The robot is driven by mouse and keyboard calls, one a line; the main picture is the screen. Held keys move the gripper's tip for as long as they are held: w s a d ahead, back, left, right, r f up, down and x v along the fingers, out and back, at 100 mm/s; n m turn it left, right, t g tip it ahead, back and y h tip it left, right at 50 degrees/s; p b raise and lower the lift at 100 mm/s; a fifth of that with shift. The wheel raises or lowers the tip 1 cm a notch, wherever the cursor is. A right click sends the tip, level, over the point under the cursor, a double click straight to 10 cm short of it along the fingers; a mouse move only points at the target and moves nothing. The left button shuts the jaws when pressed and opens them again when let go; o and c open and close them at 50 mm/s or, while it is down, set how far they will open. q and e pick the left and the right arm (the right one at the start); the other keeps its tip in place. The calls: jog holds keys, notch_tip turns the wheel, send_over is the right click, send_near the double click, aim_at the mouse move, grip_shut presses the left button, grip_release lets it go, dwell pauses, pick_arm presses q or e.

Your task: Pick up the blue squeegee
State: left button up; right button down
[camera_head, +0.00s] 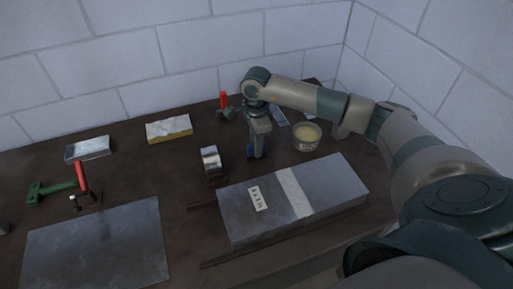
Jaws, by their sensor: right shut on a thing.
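The blue squeegee (250,153) shows as a small blue patch at the fingertips of my right gripper (258,152), behind the grey metal duct. My right gripper points down and is shut on the squeegee. Most of the squeegee is hidden by the gripper, so I cannot tell whether it touches the table. My left gripper is not in view.
The long duct (320,183) with a pale band lies just in front. A tub (307,137) stands right of the gripper, and a silver roll (211,158) left. A yellow-edged block (169,129), green tool (52,189) and flat metal sheet (98,250) lie farther left.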

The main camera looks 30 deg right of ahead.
jog(key=shift+r+b, duration=0.5)
jog(key=shift+r, duration=0.15)
notch_tip(320, 180, up, 2)
jog(key=shift+d+r+b, duration=0.1)
jog(key=shift+r+b, duration=0.1)
jog(key=shift+b, duration=0.55)
pick_arm(q)
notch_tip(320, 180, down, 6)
jog(key=b, duration=0.3)
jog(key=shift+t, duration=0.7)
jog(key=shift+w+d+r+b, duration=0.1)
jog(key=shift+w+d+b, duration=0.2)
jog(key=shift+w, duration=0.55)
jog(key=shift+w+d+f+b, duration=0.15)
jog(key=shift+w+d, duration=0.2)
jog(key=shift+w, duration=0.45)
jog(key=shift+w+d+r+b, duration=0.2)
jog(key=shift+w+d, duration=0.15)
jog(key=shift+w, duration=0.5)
pick_arm(e)
jog(key=s+d+r, duration=0.7)
jog(key=d, duration=0.2)
jog(key=shift+s, duration=0.15)
